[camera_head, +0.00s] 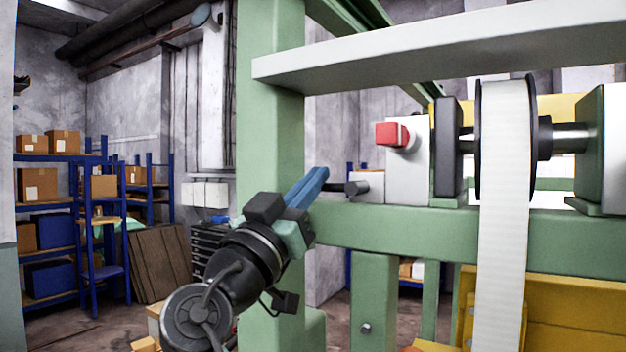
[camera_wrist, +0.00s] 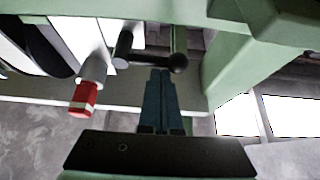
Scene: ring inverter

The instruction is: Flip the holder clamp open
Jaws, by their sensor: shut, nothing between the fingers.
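The holder clamp appears to be the small grey block with a dark lever (camera_head: 355,187) on the green frame. In the wrist view, the black lever (camera_wrist: 150,60) ends in a round black knob (camera_wrist: 178,62). My gripper (camera_head: 318,176) has blue fingers pointing up and right, just left of the lever in the head view. In the wrist view, its fingers (camera_wrist: 161,73) are together and empty, with their tips by the lever near the knob. I cannot tell whether they touch it. A red-tipped knob (camera_head: 391,134) sits above the lever; it also shows in the wrist view (camera_wrist: 84,98).
A roll (camera_head: 507,130) with a white strip hangs on a shaft to the right. A green post (camera_head: 270,110) stands behind my arm, and a pale beam (camera_head: 440,50) crosses above. Blue shelves (camera_head: 90,210) with boxes are far left.

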